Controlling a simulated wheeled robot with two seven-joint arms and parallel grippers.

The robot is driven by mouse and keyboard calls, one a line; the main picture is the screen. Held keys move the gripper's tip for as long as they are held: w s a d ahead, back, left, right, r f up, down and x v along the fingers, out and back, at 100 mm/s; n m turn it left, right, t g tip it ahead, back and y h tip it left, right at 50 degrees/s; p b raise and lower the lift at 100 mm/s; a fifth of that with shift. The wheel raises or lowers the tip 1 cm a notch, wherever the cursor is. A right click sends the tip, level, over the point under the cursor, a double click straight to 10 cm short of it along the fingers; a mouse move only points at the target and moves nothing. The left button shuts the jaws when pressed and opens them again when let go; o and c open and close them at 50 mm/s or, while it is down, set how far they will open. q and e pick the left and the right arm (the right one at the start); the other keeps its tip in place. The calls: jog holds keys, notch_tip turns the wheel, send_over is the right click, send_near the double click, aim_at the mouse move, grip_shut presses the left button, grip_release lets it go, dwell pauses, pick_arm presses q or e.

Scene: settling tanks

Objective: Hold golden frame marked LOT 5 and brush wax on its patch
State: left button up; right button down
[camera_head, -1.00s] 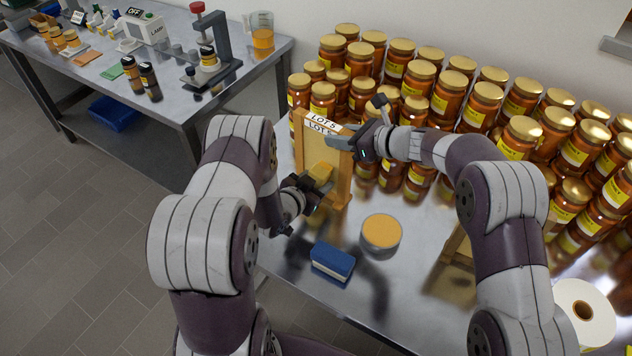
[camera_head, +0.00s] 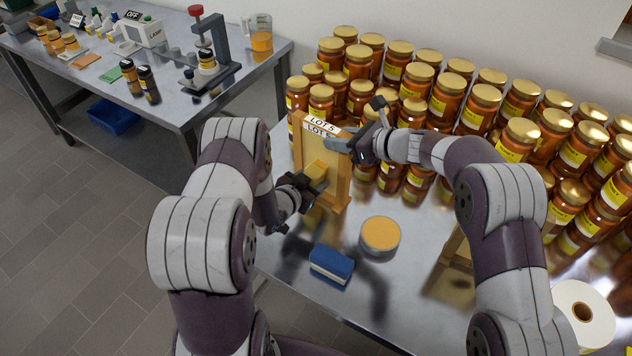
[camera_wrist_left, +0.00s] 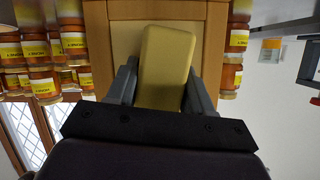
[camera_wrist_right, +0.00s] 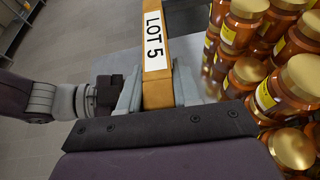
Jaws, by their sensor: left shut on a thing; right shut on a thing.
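The golden frame (camera_head: 340,188) marked LOT 5 stands upright on the metal table, its label (camera_head: 321,124) on the top bar. My right gripper (camera_head: 345,144) is shut on the frame's upper part; the right wrist view shows its fingers on both sides of the top bar (camera_wrist_right: 157,88), by the label. My left gripper (camera_head: 308,186) is shut on a yellow block-shaped brush or applicator (camera_head: 318,172), held against or just before the frame's pale panel. In the left wrist view the yellow block (camera_wrist_left: 166,68) covers the middle of the panel (camera_wrist_left: 127,40), hiding any patch behind it.
A round tin of yellow wax (camera_head: 381,234) and a blue block (camera_head: 331,263) stand in front of the frame. Many honey jars (camera_head: 440,95) crowd behind and right. A white roll (camera_head: 582,314) lies at the lower right. A second table (camera_head: 170,105) stands at the back left.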

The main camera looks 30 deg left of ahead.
pick_arm(q)
jog(key=shift+w+a, duration=0.1)
jog(key=shift+a, duration=0.75)
jog(key=shift+d, duration=0.1)
jog(key=shift+s+d, duration=0.15)
jog(key=shift+d, duration=0.6)
jog(key=shift+s+d, duration=0.1)
jog(key=shift+d, duration=0.6)
jog(key=shift+w+a, duration=0.15)
jog(key=shift+a, duration=0.65)
jog(key=shift+w+a, duration=0.15)
jog(key=shift+a, duration=0.6)
jog(key=shift+d, duration=0.1)
jog(key=shift+s+d, duration=0.15)
jog(key=shift+d, duration=0.6)
jog(key=shift+s+d, duration=0.1)
jog(key=shift+d, duration=0.6)
jog(key=shift+a, duration=0.1)
